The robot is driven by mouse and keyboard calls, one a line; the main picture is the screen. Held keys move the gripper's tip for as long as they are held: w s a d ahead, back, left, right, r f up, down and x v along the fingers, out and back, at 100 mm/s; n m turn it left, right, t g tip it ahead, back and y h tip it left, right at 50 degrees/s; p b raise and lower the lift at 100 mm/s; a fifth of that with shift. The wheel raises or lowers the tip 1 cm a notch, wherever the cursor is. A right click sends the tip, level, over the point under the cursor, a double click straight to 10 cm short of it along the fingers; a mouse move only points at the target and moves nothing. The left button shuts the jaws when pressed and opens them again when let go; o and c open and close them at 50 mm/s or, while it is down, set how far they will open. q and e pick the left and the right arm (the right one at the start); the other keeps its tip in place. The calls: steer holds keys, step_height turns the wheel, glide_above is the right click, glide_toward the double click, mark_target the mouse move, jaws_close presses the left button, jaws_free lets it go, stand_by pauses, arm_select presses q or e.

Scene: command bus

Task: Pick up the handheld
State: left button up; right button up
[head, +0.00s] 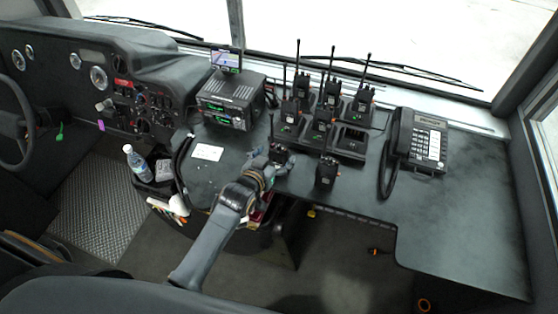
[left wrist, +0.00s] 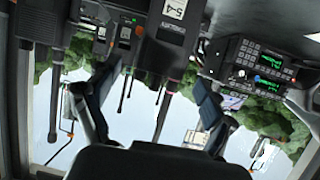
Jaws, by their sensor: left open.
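Several black handheld radios with upright antennas show in the head view. One handheld (head: 281,154) stands right at my left gripper (head: 268,161), partly hidden by it. Another handheld (head: 326,173) stands on the desk to the right, in front of the charging dock (head: 349,149). My left gripper is open. In the left wrist view, which is upside down, its two fingers are apart (left wrist: 150,105). A handheld with a "5-4" label (left wrist: 174,9) appears between them in the picture. I cannot tell whether the fingers touch it. My right gripper is not in view.
Other handhelds (head: 303,90) stand in the dock behind. A radio unit with a screen (head: 225,103) is at the back left of the black desk (head: 455,215). A corded phone (head: 425,140) is at the right. A water bottle (head: 136,163) stands lower left. The desk's right front is clear.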

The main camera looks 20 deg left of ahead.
arm_select(q)
steer(key=shift+w+d+f, duration=0.1)
steer(key=shift+w+f, duration=0.15)
steer(key=shift+w, duration=0.3)
steer(key=c, duration=1.6)
steer(key=shift+r, duration=0.1)
jaws_close()
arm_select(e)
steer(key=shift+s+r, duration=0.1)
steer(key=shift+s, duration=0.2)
arm_select(q)
steer(key=shift+r, duration=0.15)
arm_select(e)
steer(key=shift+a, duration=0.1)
